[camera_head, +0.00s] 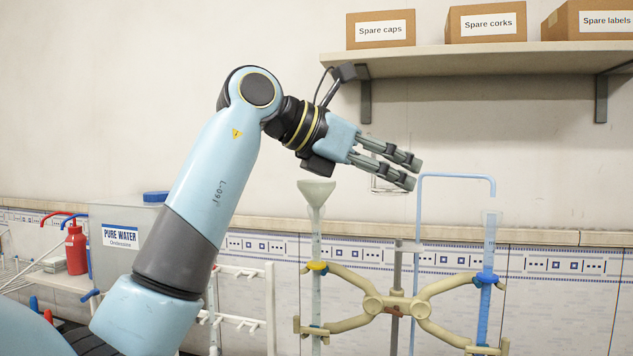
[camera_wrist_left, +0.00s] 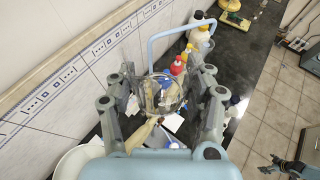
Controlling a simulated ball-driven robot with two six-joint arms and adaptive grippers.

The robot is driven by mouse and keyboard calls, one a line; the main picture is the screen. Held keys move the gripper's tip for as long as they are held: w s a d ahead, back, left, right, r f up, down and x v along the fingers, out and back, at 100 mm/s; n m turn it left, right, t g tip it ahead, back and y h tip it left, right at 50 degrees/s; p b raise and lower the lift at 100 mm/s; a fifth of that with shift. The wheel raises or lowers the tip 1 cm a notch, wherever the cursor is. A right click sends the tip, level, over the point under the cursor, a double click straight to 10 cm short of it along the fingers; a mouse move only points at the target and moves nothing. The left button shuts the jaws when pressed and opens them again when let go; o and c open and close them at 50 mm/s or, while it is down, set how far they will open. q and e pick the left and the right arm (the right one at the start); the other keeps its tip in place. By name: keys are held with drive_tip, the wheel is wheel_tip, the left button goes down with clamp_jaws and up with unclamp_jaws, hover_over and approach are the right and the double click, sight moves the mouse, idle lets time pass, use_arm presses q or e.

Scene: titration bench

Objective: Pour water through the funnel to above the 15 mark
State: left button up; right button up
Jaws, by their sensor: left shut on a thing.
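My left gripper (camera_head: 410,172) is up in front of the wall, to the upper right of the funnel. It is shut on a clear glass vessel (camera_wrist_left: 164,92), which shows between the fingers in the wrist view; in the head view only a faint outline shows below the fingers. The pale funnel (camera_head: 316,191) sits upright in the top of the left burette (camera_head: 316,240), held by the tan double clamp (camera_head: 350,276). I cannot read the burette's marks or its water level. A pale round rim at the lower left of the wrist view looks like the funnel (camera_wrist_left: 76,163).
A second burette (camera_head: 484,300) with blue liquid stands at right, beside a bent blue tube (camera_head: 455,176). The shelf (camera_head: 480,60) with boxes is above. The pure water tank (camera_head: 125,225), a red bottle (camera_head: 76,249) and a white rack (camera_head: 240,322) are at left.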

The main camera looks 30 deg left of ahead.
sight(389, 141)
use_arm(q)
drive_tip(key=shift+r, duration=2.05)
